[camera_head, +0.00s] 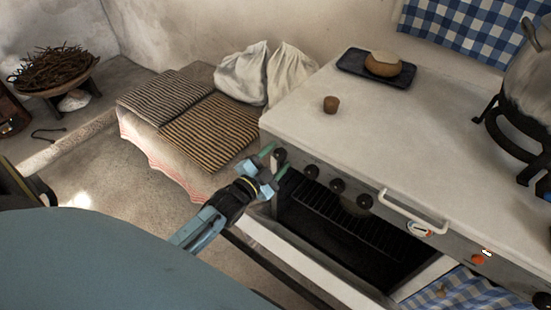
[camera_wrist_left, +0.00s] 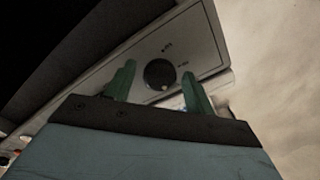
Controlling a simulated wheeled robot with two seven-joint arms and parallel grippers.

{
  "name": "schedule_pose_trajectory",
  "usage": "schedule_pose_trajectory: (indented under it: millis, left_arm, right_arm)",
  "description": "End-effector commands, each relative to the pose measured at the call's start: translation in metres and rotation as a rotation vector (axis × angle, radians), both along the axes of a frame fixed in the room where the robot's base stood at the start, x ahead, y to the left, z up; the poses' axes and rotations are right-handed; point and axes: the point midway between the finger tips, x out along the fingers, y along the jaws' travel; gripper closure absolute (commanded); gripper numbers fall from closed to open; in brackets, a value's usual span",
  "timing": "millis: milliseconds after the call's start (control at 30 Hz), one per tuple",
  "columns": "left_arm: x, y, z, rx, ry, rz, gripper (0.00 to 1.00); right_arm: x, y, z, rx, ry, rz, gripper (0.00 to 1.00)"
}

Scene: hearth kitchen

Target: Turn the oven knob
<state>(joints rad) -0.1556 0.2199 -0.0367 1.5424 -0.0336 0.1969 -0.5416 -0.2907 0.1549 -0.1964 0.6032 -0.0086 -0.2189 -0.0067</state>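The oven (camera_head: 378,213) stands at the right in the head view, its door open and its dark inside with a rack showing. A row of several dark round knobs runs along its front panel. The leftmost knob (camera_head: 279,156) is close to my left gripper (camera_head: 273,160). In the left wrist view a dark round knob (camera_wrist_left: 159,74) with a small pale mark shows between the two green fingers of my left gripper (camera_wrist_left: 157,88). The fingers are apart, one on each side of the knob; I cannot tell whether they touch it. My right gripper is not in view.
A white handle bar (camera_head: 412,211) juts from the panel right of the knobs. The worktop holds a small brown cup (camera_head: 330,104), a dark tray (camera_head: 350,66) with a round loaf (camera_head: 383,64), and a large pot (camera_head: 528,75). Striped cushions (camera_head: 209,130) lie on a bench to the left.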

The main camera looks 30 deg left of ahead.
Motion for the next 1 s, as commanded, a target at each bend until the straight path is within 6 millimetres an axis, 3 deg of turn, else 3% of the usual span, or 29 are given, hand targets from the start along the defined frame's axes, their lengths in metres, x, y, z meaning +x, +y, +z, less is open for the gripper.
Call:
schedule_pose_trajectory:
  millis: [33, 300, 667, 1000]
  left_arm:
    - [0.000, 0.000, 0.000, 0.000, 0.000, 0.000, 0.54]
    - [0.000, 0.000, 0.000, 0.000, 0.000, 0.000, 0.88]
    - [0.000, 0.000, 0.001, -0.064, 0.005, 0.000, 0.88]
    - [0.000, 0.000, 0.002, -0.317, 0.026, 0.000, 0.88]
  right_arm:
    - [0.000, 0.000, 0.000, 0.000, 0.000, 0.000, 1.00]
    - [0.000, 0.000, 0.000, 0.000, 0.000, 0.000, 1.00]
    - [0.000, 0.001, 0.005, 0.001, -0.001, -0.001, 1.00]
    - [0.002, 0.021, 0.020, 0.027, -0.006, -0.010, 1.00]
